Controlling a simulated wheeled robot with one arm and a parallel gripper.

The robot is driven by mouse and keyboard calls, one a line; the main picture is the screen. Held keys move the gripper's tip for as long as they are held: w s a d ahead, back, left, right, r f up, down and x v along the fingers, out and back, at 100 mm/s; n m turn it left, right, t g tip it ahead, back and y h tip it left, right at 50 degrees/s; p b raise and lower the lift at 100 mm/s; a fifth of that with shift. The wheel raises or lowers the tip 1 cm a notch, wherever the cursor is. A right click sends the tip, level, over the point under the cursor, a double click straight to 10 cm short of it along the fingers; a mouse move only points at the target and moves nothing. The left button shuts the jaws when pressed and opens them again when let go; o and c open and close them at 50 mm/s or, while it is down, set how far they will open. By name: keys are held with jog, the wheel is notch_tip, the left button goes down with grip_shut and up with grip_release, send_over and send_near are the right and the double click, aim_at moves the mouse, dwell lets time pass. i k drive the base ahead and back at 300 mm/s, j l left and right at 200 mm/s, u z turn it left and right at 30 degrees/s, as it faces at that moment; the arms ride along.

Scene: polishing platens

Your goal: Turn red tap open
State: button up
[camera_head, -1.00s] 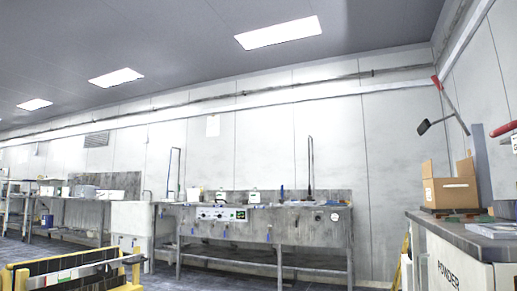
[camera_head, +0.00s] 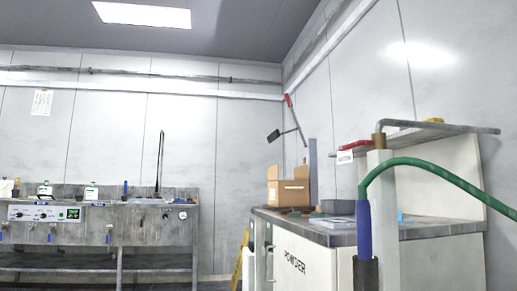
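A red lever handle (camera_head: 355,146), which looks like the red tap, is at the right of the head view. It lies roughly level, next to a brass-coloured fitting (camera_head: 379,141) on top of a pale upright post (camera_head: 383,225). A white tag (camera_head: 345,157) hangs at the handle's left end. A grey pipe (camera_head: 440,126) runs right from near the fitting. A green hose (camera_head: 430,166) with a blue sleeve (camera_head: 364,228) arches in front of the post. My gripper is not in view.
A worktop (camera_head: 400,231) on a white cabinet marked POWDER (camera_head: 315,268) bears a cardboard box (camera_head: 289,192). A red-handled tool (camera_head: 288,101) leans on the wall. A steel bench (camera_head: 150,225) with a control panel (camera_head: 44,213) stands left.

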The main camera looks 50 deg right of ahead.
aim_at(360, 143)
jog(key=z, duration=2.05)
jog(key=i+j+z, duration=0.1)
jog(key=z, duration=0.3)
